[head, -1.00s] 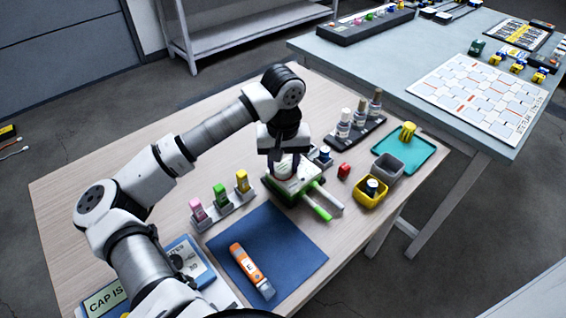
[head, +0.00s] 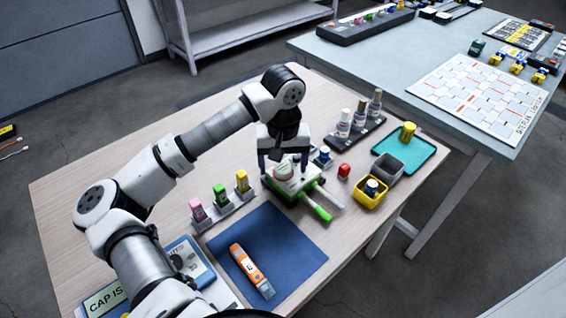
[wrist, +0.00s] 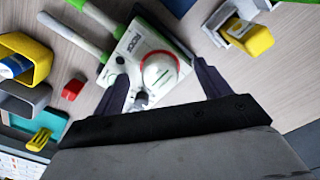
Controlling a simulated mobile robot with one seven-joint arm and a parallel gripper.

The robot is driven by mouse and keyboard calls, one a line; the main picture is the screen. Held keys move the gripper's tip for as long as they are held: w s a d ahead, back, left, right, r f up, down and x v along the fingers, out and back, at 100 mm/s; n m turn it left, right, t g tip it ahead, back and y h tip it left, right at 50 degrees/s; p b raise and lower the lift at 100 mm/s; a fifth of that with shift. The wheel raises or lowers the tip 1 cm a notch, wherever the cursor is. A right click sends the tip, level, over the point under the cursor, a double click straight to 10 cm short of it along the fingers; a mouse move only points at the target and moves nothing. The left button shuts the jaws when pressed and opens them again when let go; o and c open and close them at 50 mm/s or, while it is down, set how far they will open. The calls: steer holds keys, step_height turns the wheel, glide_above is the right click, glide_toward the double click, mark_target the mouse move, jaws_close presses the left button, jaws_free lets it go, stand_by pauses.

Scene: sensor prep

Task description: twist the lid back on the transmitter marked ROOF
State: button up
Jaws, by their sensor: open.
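The transmitter marked ROOF (wrist: 133,42) is a pale box held in a green and white clamp fixture (head: 318,196) with two long handles. A round white lid (wrist: 161,76) sits on the transmitter, with a red ring showing around its edge; it also shows in the head view (head: 283,172). I cannot tell how tightly it is seated. My gripper (head: 284,160) is directly above the lid, open, with one finger on each side and gaps between fingers and lid. A small grey knob or fitting (wrist: 140,101) lies beside the lid.
A yellow bin (head: 370,194) with a blue-and-white item, a grey bin (head: 389,170), a red block (head: 344,171) and a teal tray (head: 418,152) stand right. Coloured sticks in a rack (head: 222,206) stand left. A blue mat (head: 285,240) with an orange device (head: 250,268) lies in front.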

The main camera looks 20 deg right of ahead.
steer(key=shift+r, duration=0.7)
steer(key=shift+r+p, duration=0.85)
steer(key=shift+r, duration=2.05)
steer(key=shift+s, duration=0.1)
